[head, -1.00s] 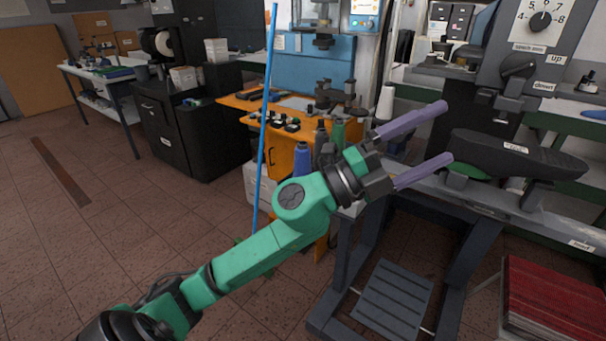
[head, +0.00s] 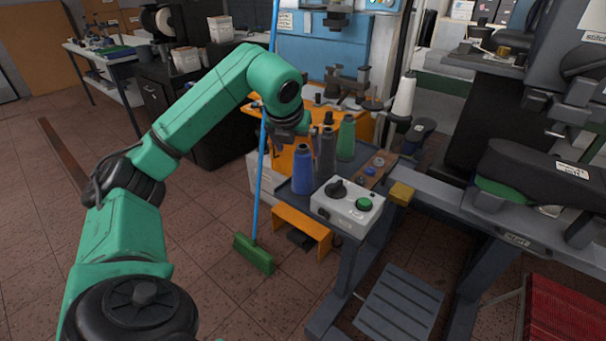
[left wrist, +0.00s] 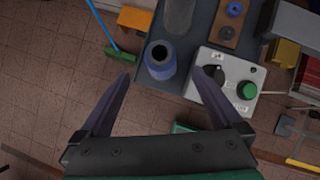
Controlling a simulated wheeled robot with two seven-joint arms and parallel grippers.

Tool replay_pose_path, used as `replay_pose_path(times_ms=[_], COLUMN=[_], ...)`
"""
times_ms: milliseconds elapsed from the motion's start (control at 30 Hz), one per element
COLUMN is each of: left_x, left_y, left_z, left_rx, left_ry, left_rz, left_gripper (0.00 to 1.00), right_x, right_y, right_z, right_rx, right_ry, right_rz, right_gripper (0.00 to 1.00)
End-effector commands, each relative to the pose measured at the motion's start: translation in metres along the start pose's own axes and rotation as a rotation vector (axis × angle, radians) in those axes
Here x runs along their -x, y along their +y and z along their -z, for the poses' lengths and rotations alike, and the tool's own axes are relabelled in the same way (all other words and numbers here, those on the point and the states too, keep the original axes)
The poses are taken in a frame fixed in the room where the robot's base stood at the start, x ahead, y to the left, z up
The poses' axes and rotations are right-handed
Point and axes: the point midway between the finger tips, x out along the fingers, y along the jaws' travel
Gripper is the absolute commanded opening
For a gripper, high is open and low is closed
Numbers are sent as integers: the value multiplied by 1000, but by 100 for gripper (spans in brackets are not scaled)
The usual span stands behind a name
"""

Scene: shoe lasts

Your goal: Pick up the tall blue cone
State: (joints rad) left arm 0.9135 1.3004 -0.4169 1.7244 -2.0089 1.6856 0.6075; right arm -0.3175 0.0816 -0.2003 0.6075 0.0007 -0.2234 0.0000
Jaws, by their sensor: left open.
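The tall blue cone (head: 302,170) stands upright on the dark tray surface of the bench, at the front left of a cone group. In the left wrist view the cone (left wrist: 160,66) is seen from above, its dark hollow top just ahead of the fingertips and roughly centred between them. My left gripper (left wrist: 162,76) is open and empty, with two purple fingers spread wide. In the head view the left gripper (head: 292,134) points down just above the cone, its fingers partly hidden. My right gripper is in neither view.
A grey cone (head: 326,152) and a green cone (head: 346,138) stand close behind the blue one. A control box (head: 346,205) with a black knob and green button sits right beside it. A blue-handled broom (head: 254,254) leans at the left.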

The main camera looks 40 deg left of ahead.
Motion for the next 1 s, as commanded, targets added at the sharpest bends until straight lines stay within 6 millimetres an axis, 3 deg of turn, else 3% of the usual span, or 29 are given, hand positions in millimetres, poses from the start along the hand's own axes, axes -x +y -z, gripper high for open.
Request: replay_pose_path(times_ms=[100,300,400,600,633,667,867,900,1000], left_x=[-16,-50,-64,-68,-68,-68,-68,-68,-67], left_y=[0,-2,-2,-2,-2,-2,-2,-2,-2], left_z=[0,0,0,0,0,0,0,0,0], left_rx=[-1,-3,-3,-4,-4,-4,-4,-4,-3], left_ry=[4,6,3,0,0,0,0,0,-2], left_rz=[1,3,3,4,4,4,4,4,5], left_gripper=[100,100,100,100,96,85,8,0,0], right_x=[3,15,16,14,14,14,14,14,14], right_y=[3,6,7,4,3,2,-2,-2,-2], right_z=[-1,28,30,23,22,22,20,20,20], right_rx=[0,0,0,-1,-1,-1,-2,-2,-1], right_ry=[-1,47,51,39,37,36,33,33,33], right_rz=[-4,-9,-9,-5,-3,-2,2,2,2], right_gripper=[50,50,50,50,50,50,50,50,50])
